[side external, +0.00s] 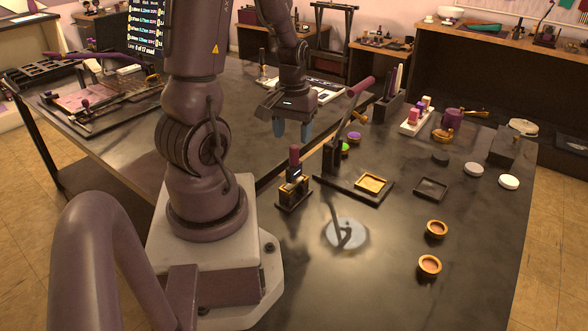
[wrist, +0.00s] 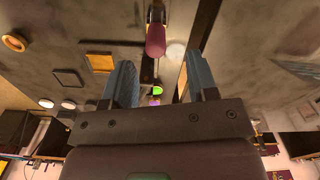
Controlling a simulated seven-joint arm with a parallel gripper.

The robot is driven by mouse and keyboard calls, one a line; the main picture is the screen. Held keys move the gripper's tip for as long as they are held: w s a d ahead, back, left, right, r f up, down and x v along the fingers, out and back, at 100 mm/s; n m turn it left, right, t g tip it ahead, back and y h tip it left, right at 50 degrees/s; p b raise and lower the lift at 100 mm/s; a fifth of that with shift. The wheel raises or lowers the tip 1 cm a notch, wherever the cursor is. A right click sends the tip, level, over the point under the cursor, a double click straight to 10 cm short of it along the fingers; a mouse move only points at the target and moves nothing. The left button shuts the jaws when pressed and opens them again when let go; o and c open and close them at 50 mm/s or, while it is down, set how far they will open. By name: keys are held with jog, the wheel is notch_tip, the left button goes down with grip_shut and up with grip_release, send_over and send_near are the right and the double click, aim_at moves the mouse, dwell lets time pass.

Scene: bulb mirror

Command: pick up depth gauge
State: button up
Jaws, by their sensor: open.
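I cannot tell for sure which thing is the depth gauge. One candidate is a small upright device (side external: 293,184) with a dark red grip and a brass-coloured base, standing on the dark bench. Another is a grey disc (side external: 345,234) with a bent rod on it, lying nearer the camera. My gripper (side external: 292,131) hangs above the bench, beyond the small device in the side view, with blue fingers spread apart and nothing between them. In the wrist view my gripper (wrist: 160,72) also shows its two fingers apart.
A lever press (side external: 335,155) with a raised purple handle stands right of my gripper; a purple handle (wrist: 155,40) shows in the wrist view. A gold square tray (side external: 371,183), dark square tray (side external: 431,189) and orange rings (side external: 437,229) lie to the right.

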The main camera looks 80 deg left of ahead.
aim_at(294, 146)
jog(key=shift+w+d+f, duration=0.1)
jog(key=shift+f, duration=1.3)
jog(key=shift+w+d+f, duration=0.1)
jog(key=shift+f, duration=1.25)
jog(key=c, duration=1)
